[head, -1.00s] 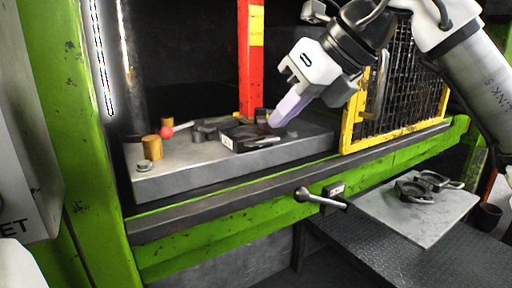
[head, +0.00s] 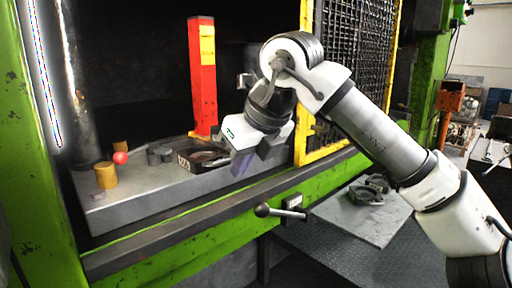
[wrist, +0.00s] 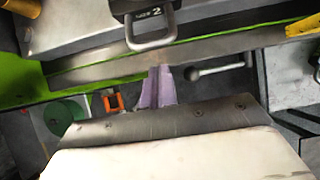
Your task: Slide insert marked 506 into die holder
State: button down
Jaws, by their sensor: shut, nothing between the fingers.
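My gripper (head: 243,165) is shut and empty, its purple fingers pointing down by the front edge of the press bed, right of the dark die holder (head: 205,158). The holder lies on the grey bed with a small white label on its left end. Dark handled inserts (head: 369,190) rest on the grey side plate. I cannot read 506 on any part.
A brass cylinder (head: 106,175) and a red ball knob (head: 120,158) stand on the left of the bed. A red post (head: 203,80) rises behind. The yellow-framed mesh guard (head: 345,70) is at the right. A lever (head: 280,211) sticks out from the front rail.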

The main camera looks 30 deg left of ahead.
aim_at(211, 148)
jog(key=shift+w+a, duration=0.3)
jog(key=shift+a, duration=0.65)
jog(key=w+a+p, duration=0.1)
jog(key=a, duration=0.1)
jog(key=a+p, duration=0.1)
jog(key=a, duration=0.2)
jog(key=w+a+p, duration=0.1)
jog(key=a, duration=0.1)
jog(key=shift+w+a+r, duration=0.15)
jog(key=shift+w+a, duration=0.2)
jog(key=shift+d, duration=0.1)
